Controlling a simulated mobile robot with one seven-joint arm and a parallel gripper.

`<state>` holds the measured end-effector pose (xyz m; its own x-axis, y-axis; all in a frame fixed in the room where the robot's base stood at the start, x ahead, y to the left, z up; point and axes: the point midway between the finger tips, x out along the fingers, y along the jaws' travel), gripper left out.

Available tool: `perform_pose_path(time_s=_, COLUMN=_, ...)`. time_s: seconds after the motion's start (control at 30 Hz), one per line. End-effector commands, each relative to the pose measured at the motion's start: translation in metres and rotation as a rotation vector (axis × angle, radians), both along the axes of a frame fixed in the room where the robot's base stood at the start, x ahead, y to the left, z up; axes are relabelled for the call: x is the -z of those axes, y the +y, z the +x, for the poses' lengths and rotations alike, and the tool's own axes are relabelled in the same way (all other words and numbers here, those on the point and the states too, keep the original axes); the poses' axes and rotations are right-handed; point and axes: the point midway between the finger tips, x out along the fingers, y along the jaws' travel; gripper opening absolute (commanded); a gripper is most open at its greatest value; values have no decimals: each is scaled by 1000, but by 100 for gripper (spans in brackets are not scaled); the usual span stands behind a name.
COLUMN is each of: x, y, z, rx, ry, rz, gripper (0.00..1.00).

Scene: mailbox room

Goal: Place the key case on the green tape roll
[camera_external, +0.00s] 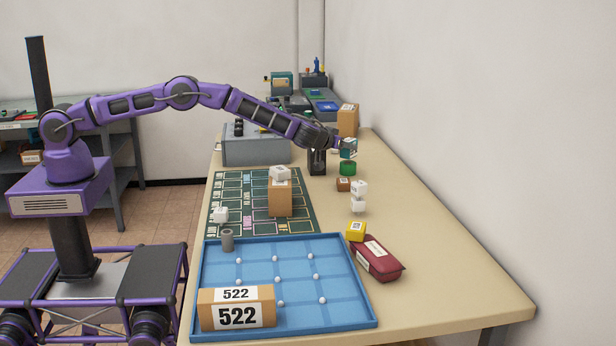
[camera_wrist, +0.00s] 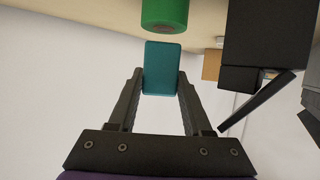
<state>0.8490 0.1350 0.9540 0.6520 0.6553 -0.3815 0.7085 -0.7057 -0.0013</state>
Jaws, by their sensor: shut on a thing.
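The teal key case (camera_external: 349,147) is in my gripper (camera_external: 344,146), over the far part of the table. In the wrist view the key case (camera_wrist: 161,69) sits upright between the two fingertips of my gripper (camera_wrist: 160,85). The green tape roll (camera_external: 348,168) stands on the table just below the held case in the external view. The roll also shows at the top edge of the wrist view (camera_wrist: 165,12), partly cut off. Whether the case and roll touch is hard to tell, but a small gap seems to show.
A black holder (camera_external: 317,162) stands close left of the roll. A small brown box (camera_external: 343,184) and stacked white cubes (camera_external: 359,196) are nearer. A grey case (camera_external: 255,148) lies left, a cardboard box (camera_external: 348,120) behind. A blue tray (camera_external: 352,310) fills the front. The table's right side is clear.

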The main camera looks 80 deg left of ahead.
Motion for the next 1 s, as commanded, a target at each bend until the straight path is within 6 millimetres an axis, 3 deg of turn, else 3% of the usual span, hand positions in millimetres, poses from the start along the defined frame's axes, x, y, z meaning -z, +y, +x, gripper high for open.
perform_pose_path(time_s=0.1, x=16, y=0, z=0, rx=2, ry=1, rz=1, gripper=0)
perform_pose_path(time_s=0.43, x=20, y=0, z=0, rx=0, ry=0, rz=0, gripper=0)
perform_pose_path(time_s=0.47, x=20, y=0, z=0, rx=0, ry=0, rz=0, gripper=53)
perform_pose_path(time_s=0.5, x=19, y=0, z=0, rx=0, ry=0, rz=0, gripper=60)
perform_pose_path(time_s=1.0, x=13, y=-6, z=-5, rx=1, ry=0, rz=1, gripper=62)
